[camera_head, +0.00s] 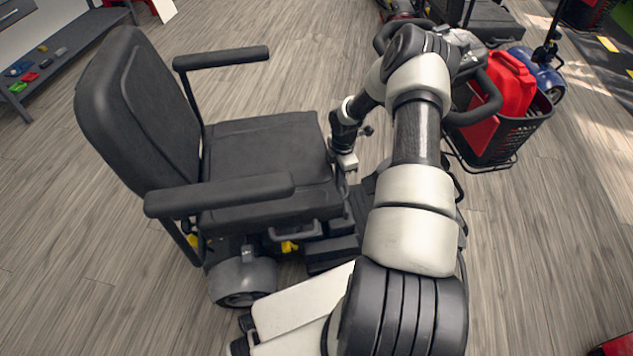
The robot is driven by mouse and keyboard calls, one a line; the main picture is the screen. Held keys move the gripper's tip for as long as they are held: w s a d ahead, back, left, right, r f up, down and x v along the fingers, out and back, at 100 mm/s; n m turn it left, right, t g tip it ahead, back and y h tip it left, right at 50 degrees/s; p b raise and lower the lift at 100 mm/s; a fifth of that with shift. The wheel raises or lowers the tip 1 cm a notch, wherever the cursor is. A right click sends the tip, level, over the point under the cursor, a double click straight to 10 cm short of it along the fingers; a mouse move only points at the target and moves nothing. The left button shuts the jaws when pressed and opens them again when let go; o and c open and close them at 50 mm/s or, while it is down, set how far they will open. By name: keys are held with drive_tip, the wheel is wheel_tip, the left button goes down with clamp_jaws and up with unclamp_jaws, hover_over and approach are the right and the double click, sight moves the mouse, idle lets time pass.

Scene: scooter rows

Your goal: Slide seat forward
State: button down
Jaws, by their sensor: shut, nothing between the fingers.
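The black scooter seat (265,150) has a tall padded backrest (140,115) at its left and two armrests, the near one (220,194) and the far one (225,57). A dark handle bar (295,231) shows under the near side of the cushion, with yellow parts beside it. My gripper (346,180) is shut and empty, pointing down close to the front edge of the cushion, at its right. Whether its fingertips touch the seat or the parts below cannot be told. My arm hides much of the scooter's front and tiller.
A black basket (505,135) holding a red container (512,82) hangs at the scooter's front, right of my arm. A low bench (62,55) with small coloured items stands at the upper left. Other scooters stand at the top right. Wood floor is open at the lower left and right.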

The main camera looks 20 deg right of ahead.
wheel_tip(320, 180, up, 16)
drive_tip(key=a+p, duration=0.1)
drive_tip(key=p, duration=1)
drive_tip(key=shift+s, duration=0.2)
idle(0.8)
idle(0.5)
